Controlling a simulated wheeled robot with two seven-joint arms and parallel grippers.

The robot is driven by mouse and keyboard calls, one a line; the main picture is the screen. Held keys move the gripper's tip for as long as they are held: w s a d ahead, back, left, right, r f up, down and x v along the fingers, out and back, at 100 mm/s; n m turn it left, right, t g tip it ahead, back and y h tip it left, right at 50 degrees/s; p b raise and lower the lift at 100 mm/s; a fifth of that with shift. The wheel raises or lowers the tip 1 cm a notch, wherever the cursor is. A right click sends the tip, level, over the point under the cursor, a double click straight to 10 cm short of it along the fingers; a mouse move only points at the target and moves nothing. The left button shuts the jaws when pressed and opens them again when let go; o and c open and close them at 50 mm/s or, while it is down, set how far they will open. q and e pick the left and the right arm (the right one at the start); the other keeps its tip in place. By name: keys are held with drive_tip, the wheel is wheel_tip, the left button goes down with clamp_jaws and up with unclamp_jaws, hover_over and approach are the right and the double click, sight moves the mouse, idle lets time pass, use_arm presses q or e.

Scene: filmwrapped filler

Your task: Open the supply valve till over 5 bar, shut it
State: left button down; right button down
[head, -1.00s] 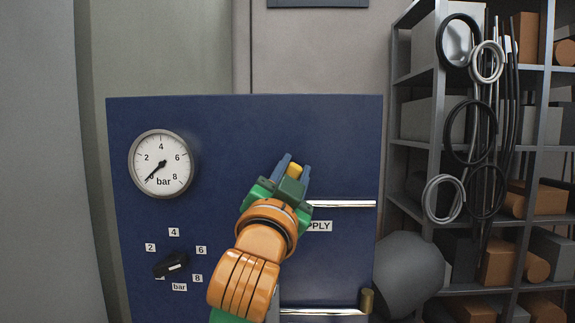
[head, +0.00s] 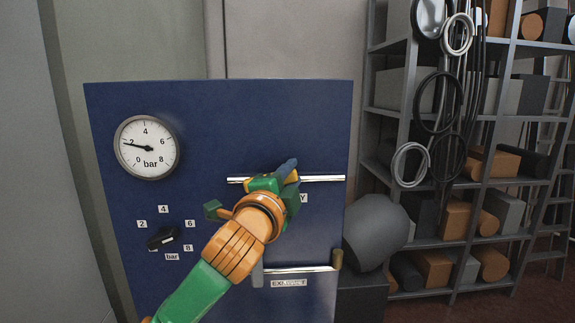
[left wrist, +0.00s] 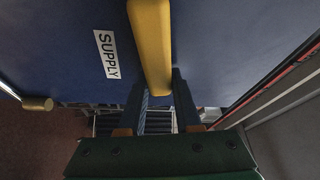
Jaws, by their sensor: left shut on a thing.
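The supply valve's yellow lever (left wrist: 150,40) runs between my left gripper's fingers (left wrist: 160,105) in the left wrist view, beside the SUPPLY label (left wrist: 106,54). In the head view my left gripper (head: 287,174) is shut on the lever at the upper pipe (head: 320,178). It hides most of the lever and most of the label there. The round white pressure gauge (head: 146,147) stands at the panel's upper left, its needle pointing near 2 bar. My right gripper is not in view.
A black knob (head: 163,237) with a 2-to-8 bar scale sits below the gauge on the blue panel (head: 215,120). A lower pipe (head: 305,269) has a partly hidden label under it. A grey rounded body (head: 376,232) and a loaded shelf (head: 400,120) stand at right.

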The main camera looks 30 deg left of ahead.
sight(289, 182)
use_arm(q)
drive_tip(key=shift+f+m, duration=0.25)
drive_tip(key=shift+m, duration=0.15)
idle(0.3)
drive_tip(key=c, duration=0.6)
unclamp_jaws()
drive_tip(key=shift+w+f, duration=0.1)
drive_tip(key=s+b, duration=0.1)
drive_tip(key=s, duration=0.1)
drive_tip(key=s+b, duration=0.1)
drive_tip(key=s, duration=0.1)
drive_tip(key=s+d+b, duration=0.1)
drive_tip(key=s, duration=0.2)
drive_tip(key=shift+d+f, duration=0.1)
drive_tip(key=shift+f, duration=0.1)
